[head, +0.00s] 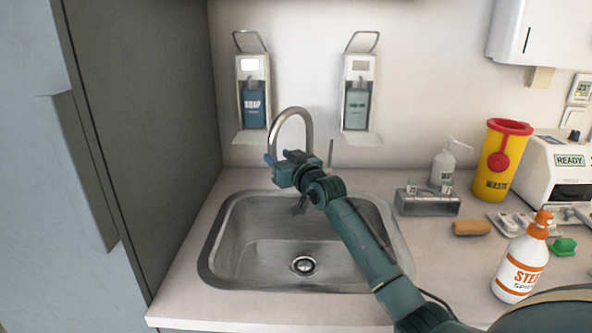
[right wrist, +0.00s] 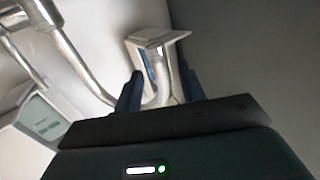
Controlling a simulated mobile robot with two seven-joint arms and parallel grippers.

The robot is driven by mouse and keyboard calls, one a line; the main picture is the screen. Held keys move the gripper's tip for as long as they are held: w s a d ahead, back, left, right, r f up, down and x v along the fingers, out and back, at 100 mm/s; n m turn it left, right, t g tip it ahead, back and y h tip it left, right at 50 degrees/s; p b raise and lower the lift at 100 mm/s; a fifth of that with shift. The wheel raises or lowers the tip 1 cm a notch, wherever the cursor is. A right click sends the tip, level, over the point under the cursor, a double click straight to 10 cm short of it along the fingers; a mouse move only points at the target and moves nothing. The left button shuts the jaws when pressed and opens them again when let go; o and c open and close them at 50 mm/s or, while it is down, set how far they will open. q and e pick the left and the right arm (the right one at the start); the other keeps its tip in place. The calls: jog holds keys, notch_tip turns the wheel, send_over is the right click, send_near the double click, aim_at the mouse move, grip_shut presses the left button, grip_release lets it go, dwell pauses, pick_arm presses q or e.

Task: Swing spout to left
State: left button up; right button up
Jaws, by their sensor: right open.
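The spout (head: 291,112) is a curved silver metal tube arching up behind the sink, its free end on the left of the arch. My right gripper (head: 284,160) is at the lower part of the arch, in front of it, and hides the lower spout and its base. In the right wrist view the spout (right wrist: 163,88) shows as a bent tube. Part of it lies between the two open blue fingers (right wrist: 160,92). I cannot tell whether either finger touches it. My left gripper is not in view.
The steel sink (head: 215,262) lies below my right arm. Two wall dispensers (head: 254,90) (head: 357,90) hang behind. On the right stand a spray bottle (head: 520,265), a yellow waste bin (head: 495,165) and a small rack (head: 427,207). A tall grey cabinet (head: 145,110) bounds the left.

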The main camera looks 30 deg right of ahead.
jog(key=s, duration=0.8)
jog(key=shift+s+d+b, duration=0.15)
jog(key=shift+s+b, duration=0.15)
